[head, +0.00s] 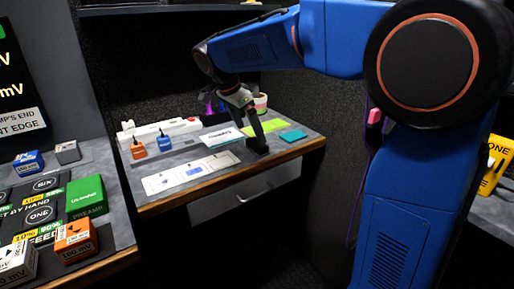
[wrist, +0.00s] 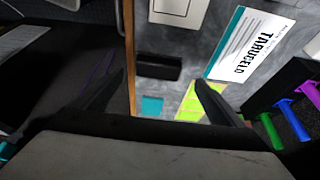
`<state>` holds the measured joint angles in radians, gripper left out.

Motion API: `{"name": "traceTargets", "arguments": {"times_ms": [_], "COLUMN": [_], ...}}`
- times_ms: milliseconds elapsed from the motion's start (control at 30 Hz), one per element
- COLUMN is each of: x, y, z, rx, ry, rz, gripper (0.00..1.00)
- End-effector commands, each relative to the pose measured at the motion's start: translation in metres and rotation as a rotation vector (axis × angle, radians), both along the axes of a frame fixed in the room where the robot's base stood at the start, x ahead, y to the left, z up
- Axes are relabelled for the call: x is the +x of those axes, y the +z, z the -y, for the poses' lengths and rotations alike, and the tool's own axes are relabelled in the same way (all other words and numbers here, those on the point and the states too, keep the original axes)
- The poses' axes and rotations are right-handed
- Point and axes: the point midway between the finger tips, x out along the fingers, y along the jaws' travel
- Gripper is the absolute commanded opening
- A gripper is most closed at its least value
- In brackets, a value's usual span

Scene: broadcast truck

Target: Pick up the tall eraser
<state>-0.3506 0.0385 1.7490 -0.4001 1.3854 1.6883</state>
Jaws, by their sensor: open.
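A black block (head: 257,146), which looks like the eraser, sits on the grey desk near its wooden front edge. In the wrist view it is a dark rounded block (wrist: 158,66), seen from above, ahead of the gap between my fingers. My gripper (head: 246,112) is above the desk, close over the block, with its fingers pointing down. In the wrist view my gripper (wrist: 161,80) is open, one finger on each side, with nothing held. I cannot tell the exact gap between fingertips and block.
A teal note (head: 293,135) and a yellow-green note (head: 270,126) lie beside the block. A printed card (wrist: 250,45) lies behind it. A white panel (head: 190,171) is to the left. A rack with coloured items (wrist: 290,105) is at the wrist view's right.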

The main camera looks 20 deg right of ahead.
Motion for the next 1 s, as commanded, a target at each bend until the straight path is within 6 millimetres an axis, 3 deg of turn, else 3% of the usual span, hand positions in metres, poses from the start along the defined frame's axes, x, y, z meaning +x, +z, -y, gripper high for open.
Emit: {"name": "traceTargets", "arguments": {"times_ms": [267,600,900,1000], "x": [0.001,0.003,0.004,0.004], "y": [-0.017,-0.055,-0.059,-0.059], "z": [0.007,0.022,0.023,0.023], "rx": [0.000,0.000,0.000,0.000], "ry": [0.000,-0.001,0.000,0.000], "rz": [-0.001,-0.001,0.001,0.001], "gripper": [0.92,0.92,0.92,0.71]}}
